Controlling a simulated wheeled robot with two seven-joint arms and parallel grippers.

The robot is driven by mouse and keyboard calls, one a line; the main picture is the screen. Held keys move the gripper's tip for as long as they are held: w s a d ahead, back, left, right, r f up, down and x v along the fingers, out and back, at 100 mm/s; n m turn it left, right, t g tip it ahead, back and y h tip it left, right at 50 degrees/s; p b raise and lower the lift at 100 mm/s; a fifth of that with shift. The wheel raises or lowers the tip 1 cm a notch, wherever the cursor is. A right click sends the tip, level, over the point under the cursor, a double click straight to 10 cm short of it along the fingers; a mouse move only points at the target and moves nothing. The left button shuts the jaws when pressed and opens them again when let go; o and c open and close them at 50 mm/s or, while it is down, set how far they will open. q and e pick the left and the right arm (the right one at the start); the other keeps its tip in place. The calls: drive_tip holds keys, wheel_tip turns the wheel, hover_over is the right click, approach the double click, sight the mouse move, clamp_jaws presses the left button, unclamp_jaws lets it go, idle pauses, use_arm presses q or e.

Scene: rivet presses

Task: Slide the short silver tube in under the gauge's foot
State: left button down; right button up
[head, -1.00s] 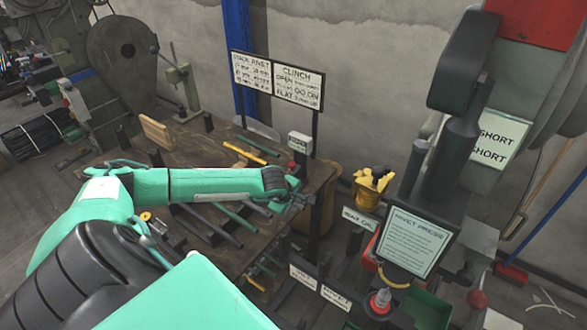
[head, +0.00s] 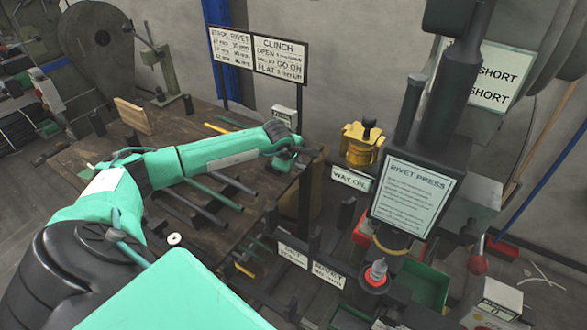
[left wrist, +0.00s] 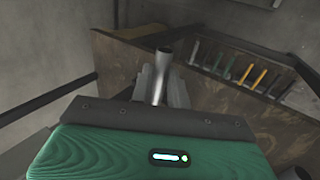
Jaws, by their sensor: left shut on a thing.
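My left gripper (head: 292,152) is shut on a short silver tube (left wrist: 160,72), held above the right end of the wooden bench. In the left wrist view the tube sticks up from between the jaws, its open end away from me. In the head view the gripper hides most of the tube. A grey-green stand (head: 167,72) with a column and a side arm stands at the back of the bench. I cannot tell whether it is the gauge, and no foot shows clearly. My right gripper is not in view.
The wooden bench (head: 180,128) carries several dark bars (head: 180,208) and a wooden block (head: 133,115). A signboard (head: 280,58) stands behind. To the right are a yellow pot-like thing (head: 361,150) and the rivet press (head: 412,198). A rack of tubes (left wrist: 238,67) shows in the wrist view.

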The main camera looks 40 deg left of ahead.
use_arm(q)
drive_tip(key=shift+r, duration=0.1)
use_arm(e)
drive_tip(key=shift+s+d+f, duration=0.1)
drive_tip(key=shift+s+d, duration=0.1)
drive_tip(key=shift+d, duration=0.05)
use_arm(q)
drive_tip(key=shift+f+b, duration=0.3)
drive_tip(key=shift+f, duration=0.05)
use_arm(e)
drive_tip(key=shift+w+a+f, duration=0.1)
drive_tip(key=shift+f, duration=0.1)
use_arm(q)
drive_tip(key=c, duration=1.3)
unclamp_jaws()
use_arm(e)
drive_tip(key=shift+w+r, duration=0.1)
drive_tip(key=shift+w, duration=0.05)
